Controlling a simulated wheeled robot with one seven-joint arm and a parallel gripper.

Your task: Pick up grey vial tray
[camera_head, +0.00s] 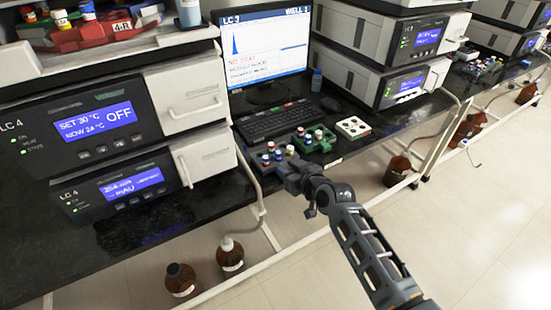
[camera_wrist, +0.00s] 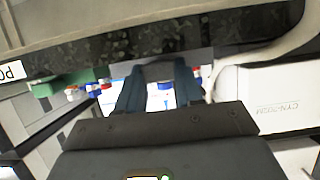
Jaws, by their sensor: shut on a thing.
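The grey vial tray (camera_head: 263,166) holds several vials with red, blue and white caps. It is at the front edge of the black bench, left of the green tray. My gripper (camera_head: 292,170) reaches it from the front right and is shut on its near side, partly hiding it. In the wrist view my gripper's two dark fingers (camera_wrist: 160,92) stand close together, with a blue-and-white vial (camera_wrist: 166,88) showing between them. I cannot tell whether the tray touches the bench.
A green tray (camera_head: 327,147) with vials and a white tray (camera_head: 341,129) stand to the right. A keyboard (camera_head: 270,122) and monitor (camera_head: 264,52) are behind. LC units (camera_head: 60,190) flank the left. Brown bottles (camera_head: 230,256) stand on the floor below.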

